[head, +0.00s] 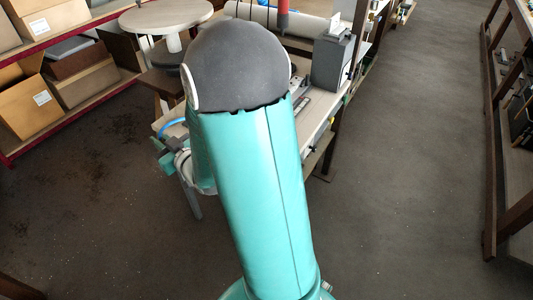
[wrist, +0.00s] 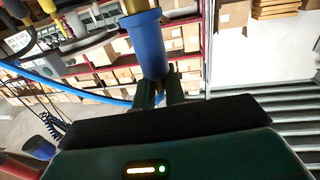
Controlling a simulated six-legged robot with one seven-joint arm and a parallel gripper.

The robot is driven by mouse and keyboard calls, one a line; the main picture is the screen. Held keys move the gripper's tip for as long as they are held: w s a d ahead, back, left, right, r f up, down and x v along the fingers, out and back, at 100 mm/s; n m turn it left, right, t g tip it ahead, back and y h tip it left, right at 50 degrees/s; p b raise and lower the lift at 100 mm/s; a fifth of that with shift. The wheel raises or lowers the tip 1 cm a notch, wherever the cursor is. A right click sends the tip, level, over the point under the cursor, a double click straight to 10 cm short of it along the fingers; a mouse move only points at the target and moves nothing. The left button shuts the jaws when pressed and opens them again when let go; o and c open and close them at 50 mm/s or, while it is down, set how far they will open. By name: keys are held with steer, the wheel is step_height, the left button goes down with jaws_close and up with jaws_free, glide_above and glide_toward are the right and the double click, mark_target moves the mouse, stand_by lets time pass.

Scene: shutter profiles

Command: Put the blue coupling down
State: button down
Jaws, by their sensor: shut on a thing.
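In the wrist view, the blue coupling (wrist: 149,48) is a blue cylinder with a wider rim at its upper end. My gripper (wrist: 160,88) is shut on its lower end in that picture. A yellow piece (wrist: 135,6) shows at the rim; I cannot tell whether it belongs to the coupling or lies behind it. In the head view my own arm hides the gripper and the coupling.
In the head view a workbench (head: 318,120) stands beyond my arm, with a grey box (head: 335,62) on it. A round table (head: 166,17) and red shelves with cartons (head: 84,82) are left. The floor (head: 415,150) at right is clear, up to a rack (head: 495,185).

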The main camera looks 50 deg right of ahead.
steer(key=s+d+r+m+g+h, duration=0.1)
steer(key=s+d+r+m+h, duration=0.15)
steer(key=s+d+h, duration=0.4)
steer(key=s+d+r+m+g+h, duration=0.1)
steer(key=s+d+r+m, duration=0.15)
steer(key=d, duration=0.75)
steer(key=shift+s+d+f, duration=1.25)
steer(key=shift+d+f, duration=0.6)
steer(key=shift+f, duration=0.3)
steer(key=shift+s+d+f, duration=1.2)
steer(key=shift+d+f, duration=0.6)
steer(key=shift+f, duration=0.4)
steer(key=shift+s+d+f, duration=1.25)
steer(key=shift+d+f, duration=0.6)
steer(key=shift+f, duration=0.3)
steer(key=shift+f, duration=0.15)
steer(key=c, duration=1.5)
jaws_free()
steer(key=shift+o, duration=0.2)
